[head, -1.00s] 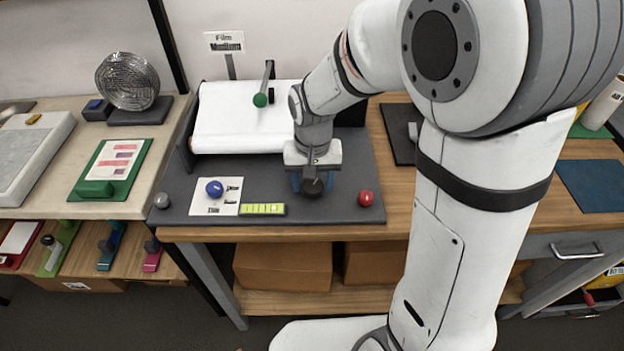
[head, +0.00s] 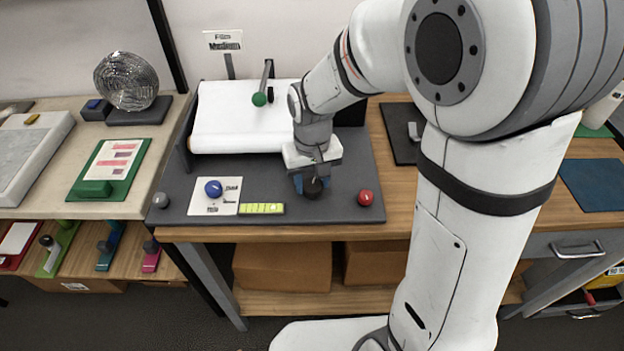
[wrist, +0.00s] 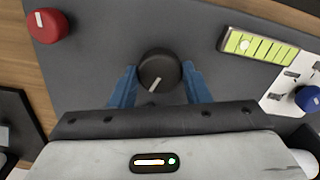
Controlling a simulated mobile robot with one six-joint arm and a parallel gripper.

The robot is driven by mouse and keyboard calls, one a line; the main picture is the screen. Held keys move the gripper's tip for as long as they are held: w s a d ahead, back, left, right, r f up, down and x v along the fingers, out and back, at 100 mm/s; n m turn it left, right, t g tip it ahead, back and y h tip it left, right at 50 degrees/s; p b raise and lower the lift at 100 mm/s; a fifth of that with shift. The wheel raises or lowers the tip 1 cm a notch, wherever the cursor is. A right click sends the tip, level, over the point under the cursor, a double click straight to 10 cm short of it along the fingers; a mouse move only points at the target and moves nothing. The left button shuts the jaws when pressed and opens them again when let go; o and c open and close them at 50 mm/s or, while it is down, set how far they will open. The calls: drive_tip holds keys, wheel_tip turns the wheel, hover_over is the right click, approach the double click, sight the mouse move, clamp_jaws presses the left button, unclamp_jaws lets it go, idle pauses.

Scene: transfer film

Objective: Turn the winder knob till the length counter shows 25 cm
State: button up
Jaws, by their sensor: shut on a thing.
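The black winder knob (head: 313,187) stands on the dark grey base of the film machine. My gripper (wrist: 160,82) is shut on it, one blue finger on each side. The knob (wrist: 158,70) shows a white pointer line slanting down-left in the wrist view. A yellow-green strip with dark divisions (head: 262,208) lies left of the knob. It also shows in the wrist view (wrist: 262,50), with a pale dot near the end closer to the knob. I cannot read a number on it. The white film (head: 240,118) lies on the machine behind.
A red knob (head: 365,197) stands right of the black one, and a blue knob (head: 213,188) sits on a white label at the left. A green-tipped lever (head: 260,99) rises over the film. A grey ball knob (head: 161,200) is at the base's left corner.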

sight(312, 184)
drive_tip(key=o, duration=1)
wheel_tip(312, 184, up, 8)
drive_tip(key=shift+f, duration=0.1)
idle(0.4)
drive_tip(key=s+d+r+m+t, duration=0.2)
drive_tip(key=s+d, duration=1)
drive_tip(key=shift+s+d+m+t, duration=0.2)
drive_tip(key=shift+s+m+t, duration=0.05)
drive_tip(key=shift+m+t, duration=0.15)
